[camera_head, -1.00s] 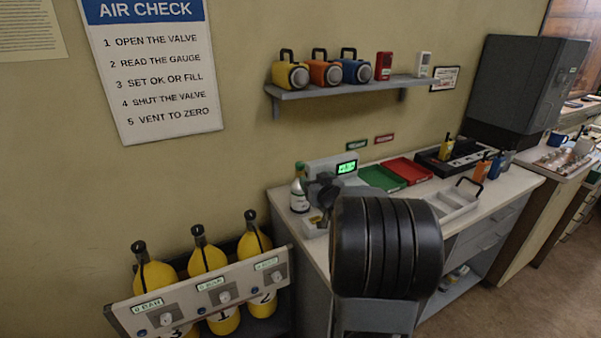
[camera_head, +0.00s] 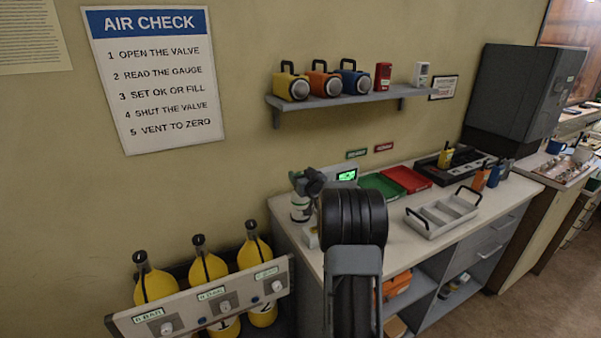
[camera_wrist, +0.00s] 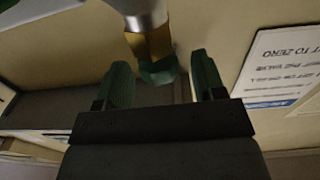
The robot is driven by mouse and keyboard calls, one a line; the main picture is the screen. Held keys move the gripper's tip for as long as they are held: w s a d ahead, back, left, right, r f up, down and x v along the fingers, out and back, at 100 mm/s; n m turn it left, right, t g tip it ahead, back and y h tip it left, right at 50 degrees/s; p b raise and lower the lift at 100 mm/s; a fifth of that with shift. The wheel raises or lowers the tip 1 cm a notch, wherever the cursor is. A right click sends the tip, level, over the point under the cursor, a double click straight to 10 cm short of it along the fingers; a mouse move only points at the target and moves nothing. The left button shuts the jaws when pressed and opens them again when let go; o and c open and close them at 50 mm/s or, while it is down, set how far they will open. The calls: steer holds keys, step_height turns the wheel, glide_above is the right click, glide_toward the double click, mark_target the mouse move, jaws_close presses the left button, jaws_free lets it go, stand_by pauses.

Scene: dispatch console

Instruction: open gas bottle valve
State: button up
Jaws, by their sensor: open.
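A small pale bottle (camera_head: 299,209) stands upright at the left end of the counter. In the wrist view, which is upside down, the same bottle (camera_wrist: 138,6) shows a gold neck (camera_wrist: 150,42) and a green cap or valve knob (camera_wrist: 157,72). My gripper (camera_wrist: 161,65) is open, with one green finger on each side of the green knob. Gaps show on both sides, and I cannot tell whether either finger touches it. In the head view my gripper (camera_head: 302,180) is at the bottle's top and partly hides it.
Several yellow cylinders (camera_head: 208,268) stand in a rack with a front panel (camera_head: 190,318) at lower left. A lit green display (camera_head: 347,175) is close behind my gripper. Green (camera_head: 383,186) and red (camera_head: 408,178) trays and a grey tray (camera_head: 440,213) lie to the right.

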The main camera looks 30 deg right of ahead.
steer(key=shift+w+d, duration=0.1)
steer(key=shift+w, duration=0.5)
